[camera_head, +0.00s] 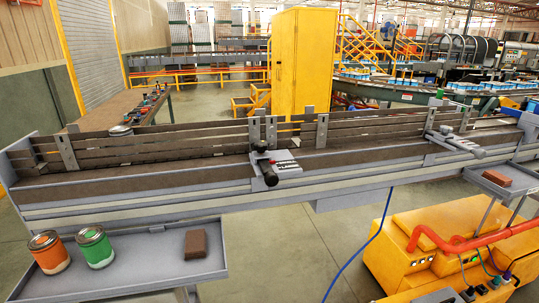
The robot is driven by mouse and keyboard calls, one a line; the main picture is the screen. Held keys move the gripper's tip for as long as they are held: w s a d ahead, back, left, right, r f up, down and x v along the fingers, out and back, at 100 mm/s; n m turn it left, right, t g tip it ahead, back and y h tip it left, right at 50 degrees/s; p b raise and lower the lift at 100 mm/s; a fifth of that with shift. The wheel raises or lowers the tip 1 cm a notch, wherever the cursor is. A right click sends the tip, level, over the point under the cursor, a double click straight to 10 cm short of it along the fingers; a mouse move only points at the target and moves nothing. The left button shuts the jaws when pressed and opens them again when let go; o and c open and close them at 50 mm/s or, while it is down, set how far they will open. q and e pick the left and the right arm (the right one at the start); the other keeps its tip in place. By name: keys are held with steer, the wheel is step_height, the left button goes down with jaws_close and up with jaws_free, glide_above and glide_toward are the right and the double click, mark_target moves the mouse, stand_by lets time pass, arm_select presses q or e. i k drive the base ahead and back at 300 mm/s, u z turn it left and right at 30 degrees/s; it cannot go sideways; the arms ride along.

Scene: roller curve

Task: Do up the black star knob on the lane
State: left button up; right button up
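The lane (150,186) is a long grey conveyor trough with a brown bed and slatted side rails, running across the view. A grey bracket (288,169) near its middle carries a black lever-like handle (269,174) and a small dark knob (261,146). Neither of my grippers is in view.
A tray (150,272) at front left holds an orange can (48,252), a green can (95,247) and a brown block (195,244). A right tray (478,173) holds another block (496,179). A yellow machine (400,262) with red hose stands front right. A blue cable crosses the floor.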

mark_target(261, 147)
steer(key=z, duration=0.6)
steer(key=k, duration=0.75)
steer(key=z, duration=0.25)
